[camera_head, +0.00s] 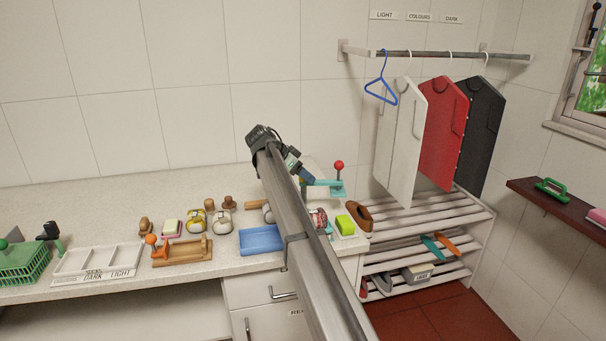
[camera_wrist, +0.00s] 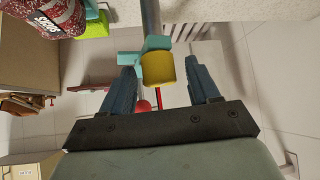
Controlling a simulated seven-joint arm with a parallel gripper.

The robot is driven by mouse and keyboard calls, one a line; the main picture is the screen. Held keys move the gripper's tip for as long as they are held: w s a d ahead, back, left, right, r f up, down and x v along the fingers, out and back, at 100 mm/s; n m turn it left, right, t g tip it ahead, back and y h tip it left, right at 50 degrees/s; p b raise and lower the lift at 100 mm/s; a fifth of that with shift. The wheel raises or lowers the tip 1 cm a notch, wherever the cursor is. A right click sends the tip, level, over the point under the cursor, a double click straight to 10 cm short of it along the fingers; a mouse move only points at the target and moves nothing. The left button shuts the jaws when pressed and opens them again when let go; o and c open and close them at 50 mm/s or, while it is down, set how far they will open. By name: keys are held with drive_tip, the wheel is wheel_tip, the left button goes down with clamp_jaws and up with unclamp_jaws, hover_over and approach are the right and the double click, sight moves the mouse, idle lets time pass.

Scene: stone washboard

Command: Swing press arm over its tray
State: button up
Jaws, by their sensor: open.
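The teal press (camera_head: 322,183) stands at the right end of the counter, with a red ball knob (camera_head: 338,165) on a stalk. In the wrist view, teal parts (camera_wrist: 155,43) show beside a dark post, with a red ball (camera_wrist: 143,105) lower down. My gripper (camera_head: 303,178) is at the press, left of the red knob. In the wrist view my gripper (camera_wrist: 161,66) is open, with a yellow rounded block (camera_wrist: 158,70) between its fingertips. I cannot tell whether either finger touches it. My arm hides part of the press area, and I cannot make out its tray.
A blue tray (camera_head: 261,240), a wooden stand with an orange knob (camera_head: 181,251), a white divided tray (camera_head: 97,263) and a green basket (camera_head: 22,262) lie to the left. A lime block (camera_head: 345,224) and a brown shoe-like thing (camera_head: 360,217) are right of my arm. Shirts hang behind.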

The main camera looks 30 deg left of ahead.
clamp_jaws()
idle(0.5)
